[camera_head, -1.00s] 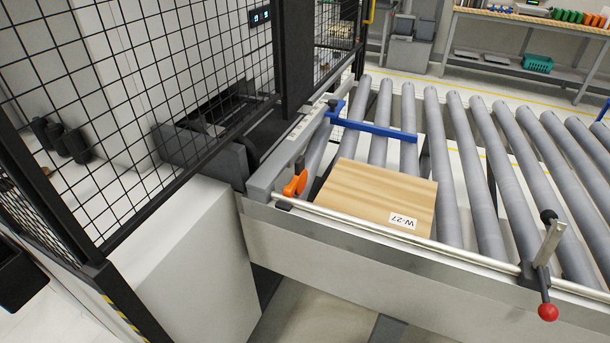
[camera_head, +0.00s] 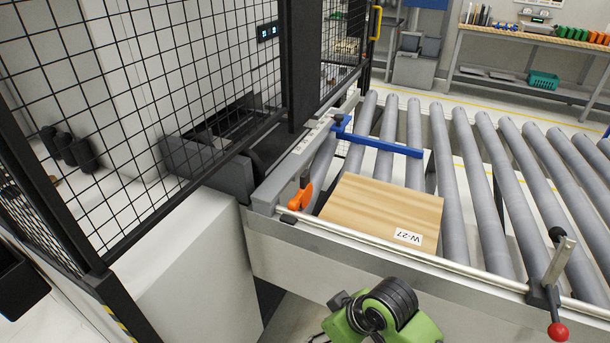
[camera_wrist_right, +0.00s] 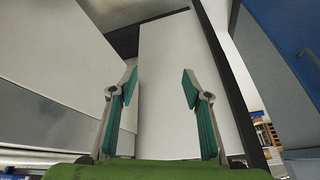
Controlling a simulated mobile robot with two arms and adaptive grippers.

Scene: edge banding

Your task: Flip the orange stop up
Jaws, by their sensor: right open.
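The orange stop (camera_head: 301,198) sits at the near left corner of the roller conveyor, where the grey rail meets the front rail. It is a small tilted lever just left of the wooden panel (camera_head: 378,212), which bears a label W-27. My right gripper (camera_wrist_right: 160,88) shows in the right wrist view, open, with nothing between its teal-padded fingers. In the head view only a green and black part of my arm shows at the bottom, in front of the conveyor and below the panel. The orange stop does not show in the wrist view. My left gripper is not in view.
A blue bar (camera_head: 380,145) lies across the rollers behind the panel. A lever with a red knob (camera_head: 558,331) stands on the front rail at right. A black mesh fence (camera_head: 100,110) closes the left side. The rollers (camera_head: 470,190) right of the panel are clear.

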